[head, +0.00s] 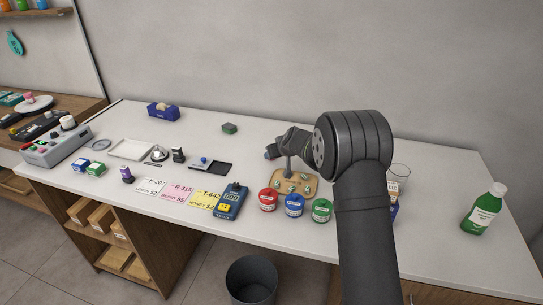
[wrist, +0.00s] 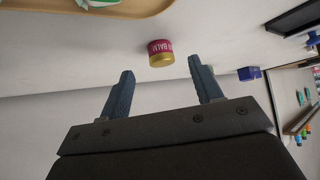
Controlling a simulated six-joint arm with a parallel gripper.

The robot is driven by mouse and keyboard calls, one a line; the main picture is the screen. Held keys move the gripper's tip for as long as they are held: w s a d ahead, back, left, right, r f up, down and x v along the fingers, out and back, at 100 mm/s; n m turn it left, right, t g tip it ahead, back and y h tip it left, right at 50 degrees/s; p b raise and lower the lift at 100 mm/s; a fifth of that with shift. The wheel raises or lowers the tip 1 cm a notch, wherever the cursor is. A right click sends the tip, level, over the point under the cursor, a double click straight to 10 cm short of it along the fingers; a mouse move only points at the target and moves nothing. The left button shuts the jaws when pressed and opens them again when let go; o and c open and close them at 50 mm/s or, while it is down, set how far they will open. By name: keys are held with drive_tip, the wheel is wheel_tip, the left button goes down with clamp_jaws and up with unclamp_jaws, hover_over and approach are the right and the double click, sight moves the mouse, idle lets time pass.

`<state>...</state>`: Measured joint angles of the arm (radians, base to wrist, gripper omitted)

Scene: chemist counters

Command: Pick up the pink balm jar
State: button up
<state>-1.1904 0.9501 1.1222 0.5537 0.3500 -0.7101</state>
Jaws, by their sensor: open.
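The pink balm jar (wrist: 160,47) has a gold lid and shows in the wrist view, with its label upside down in that picture. It sits on the white counter just beyond the fingertips of my gripper (wrist: 160,69), between the lines of the two fingers. The fingers are apart with nothing between them. In the head view my gripper (head: 271,152) is low over the counter behind the tan tray. I cannot make out the jar in the head view; my gripper and arm may hide it.
A tan tray (head: 278,193) with green-and-white items lies near my gripper. Red (head: 268,200), blue (head: 294,205) and green (head: 321,210) jars stand in front. A small green box (head: 229,128) and a tape dispenser (head: 163,111) are left. A green bottle (head: 483,211) stands right.

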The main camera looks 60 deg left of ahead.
drive_tip(key=shift+x, duration=2.65)
drive_tip(key=shift+a+r, duration=0.15)
drive_tip(key=c, duration=1.1)
